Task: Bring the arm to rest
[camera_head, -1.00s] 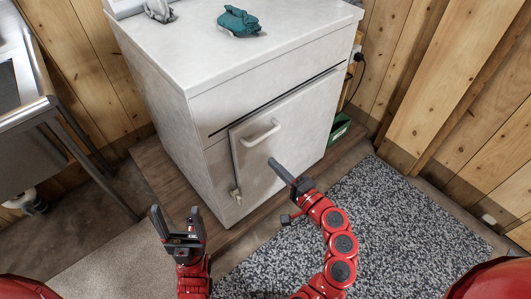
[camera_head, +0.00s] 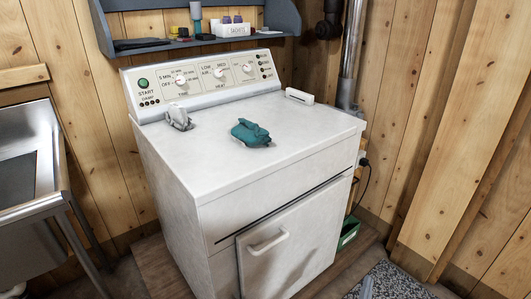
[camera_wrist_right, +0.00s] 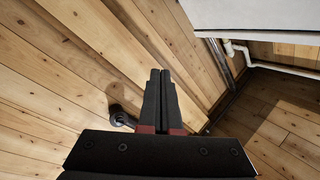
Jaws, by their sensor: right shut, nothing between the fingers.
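My right gripper (camera_wrist_right: 160,75) shows in the right wrist view with its two dark fingers shut together and nothing between them. The fingers point towards the planked wall and appear clear of it. My left gripper is out of view.
A white dryer (camera_head: 180,215) stands in the middle, its door (camera_head: 290,255) looking shut. A teal cloth (camera_head: 250,133) and a grey item (camera_head: 179,119) lie on top. A metal sink (camera_head: 30,200) is left, a shelf (camera_head: 200,40) above, a green box (camera_head: 349,232) at right.

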